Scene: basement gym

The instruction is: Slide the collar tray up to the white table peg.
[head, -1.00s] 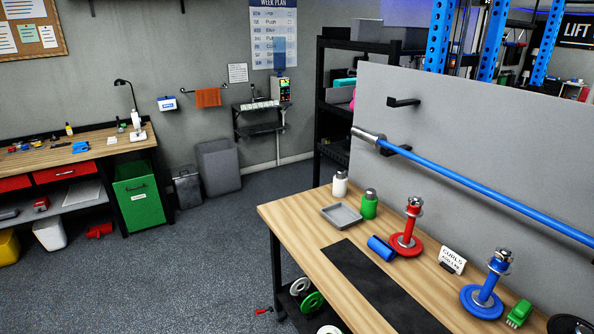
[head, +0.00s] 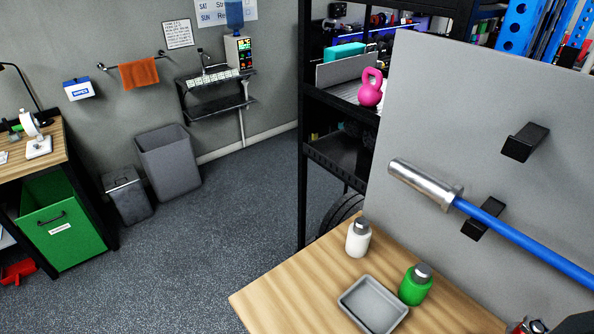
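A small grey rectangular tray (head: 373,304), which looks like the collar tray, lies on the wooden table (head: 290,290) near its far left end. It looks empty. A white bottle (head: 358,239) stands behind it, and a green bottle (head: 415,285) stands just to its right. No white table peg shows in this view. Only the top of a metal-tipped red item (head: 530,325) shows at the bottom right edge. Neither of my grippers is in view.
A grey upright panel (head: 450,110) stands behind the table, with black hooks and a blue bar (head: 525,240) with a silver end. A black shelf rack (head: 305,130) stands behind it. Open floor (head: 200,270) lies left of the table.

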